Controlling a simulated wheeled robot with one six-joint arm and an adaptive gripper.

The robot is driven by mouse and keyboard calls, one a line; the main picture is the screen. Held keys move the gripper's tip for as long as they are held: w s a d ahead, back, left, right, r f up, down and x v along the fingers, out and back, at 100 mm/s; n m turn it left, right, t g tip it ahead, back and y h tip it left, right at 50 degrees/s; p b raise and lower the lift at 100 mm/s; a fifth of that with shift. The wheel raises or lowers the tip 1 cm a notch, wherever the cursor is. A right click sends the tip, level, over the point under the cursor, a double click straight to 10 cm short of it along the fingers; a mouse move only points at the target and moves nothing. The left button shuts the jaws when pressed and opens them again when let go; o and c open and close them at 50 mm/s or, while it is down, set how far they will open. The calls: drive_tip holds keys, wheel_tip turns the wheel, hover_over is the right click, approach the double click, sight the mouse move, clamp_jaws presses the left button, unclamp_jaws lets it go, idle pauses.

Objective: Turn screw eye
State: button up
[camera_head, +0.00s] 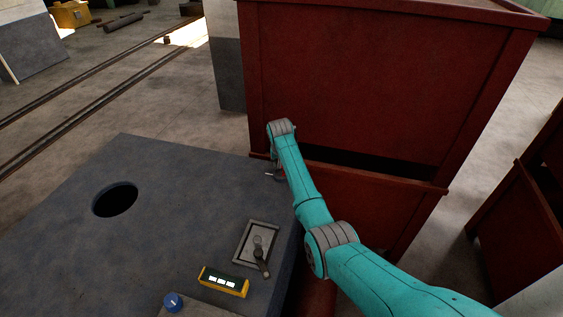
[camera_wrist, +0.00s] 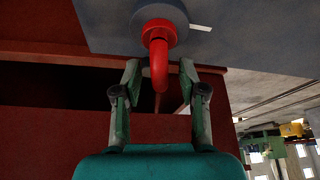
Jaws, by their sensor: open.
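The red screw eye (camera_wrist: 158,62) shows in the wrist view as a thick ring seen nearly edge-on, with a round red collar at its base. It is mounted on a grey disc (camera_wrist: 182,14) with a white mark (camera_wrist: 201,28) to the right. My gripper (camera_wrist: 160,68) is open, with one green-grey finger on each side of the ring. I see gaps between the fingertips and the ring; contact cannot be told. In the head view only a small red bit of the screw eye (camera_head: 283,172) shows beside my arm, and my fingers are mostly hidden.
The grey-blue block (camera_head: 150,215) has a round hole (camera_head: 115,199), a lever plate (camera_head: 255,243), a yellow-framed display (camera_head: 223,282) and a blue knob (camera_head: 173,302). A large red cabinet (camera_head: 375,85) stands close behind my arm. Open floor lies at the left.

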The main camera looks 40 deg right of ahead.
clamp_jaws()
drive_tip(key=shift+m, duration=0.3)
drive_tip(key=m+g, duration=0.1)
drive_tip(key=m, duration=0.1)
drive_tip(key=m+h, duration=0.1)
drive_tip(key=m, duration=0.2)
drive_tip(key=shift+m+g+h, duration=0.3)
drive_tip(key=shift+g, duration=0.1)
drive_tip(key=m+g, duration=0.1)
drive_tip(key=m, duration=0.3)
drive_tip(key=shift+r+g, duration=0.1)
drive_tip(key=shift+g, duration=0.2)
drive_tip(key=shift+m+g, duration=0.3)
drive_tip(key=shift+m, duration=0.9)
unclamp_jaws()
